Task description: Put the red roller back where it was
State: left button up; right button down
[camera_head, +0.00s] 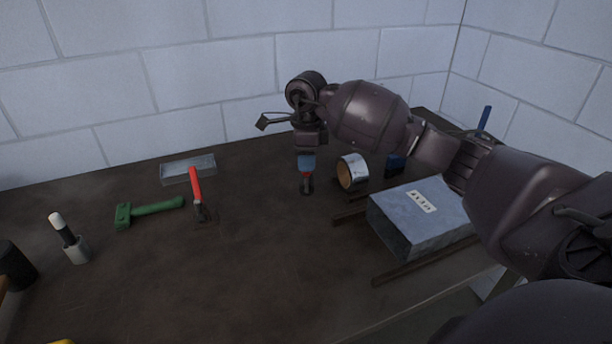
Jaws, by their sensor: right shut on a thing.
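My right gripper (307,161) reaches over the middle of the table from the right, pointing down. It is shut on a small upright tool with a red part and a dark lower end, which looks like the red roller (307,176). Its upper part is hidden by the jaws. Its lower end is at or just above the tabletop; I cannot tell whether it touches. My left gripper is out of view.
A red-handled tool (196,186), a green hammer (150,208) and a grey metal tray (188,168) lie to the left. A tape roll (352,171) stands close right of the gripper. A grey box (405,226) is farther right. The front middle of the dark table (250,275) is clear.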

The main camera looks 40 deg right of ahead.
aim_at(307, 175)
notch_tip(307, 175, down, 4)
jog(key=shift+f, duration=0.3)
jog(key=shift+f, duration=0.1)
jog(key=c, duration=0.9)
grip_release()
jog(key=shift+r, duration=0.2)
notch_tip(307, 175, up, 12)
jog(key=shift+f, duration=0.1)
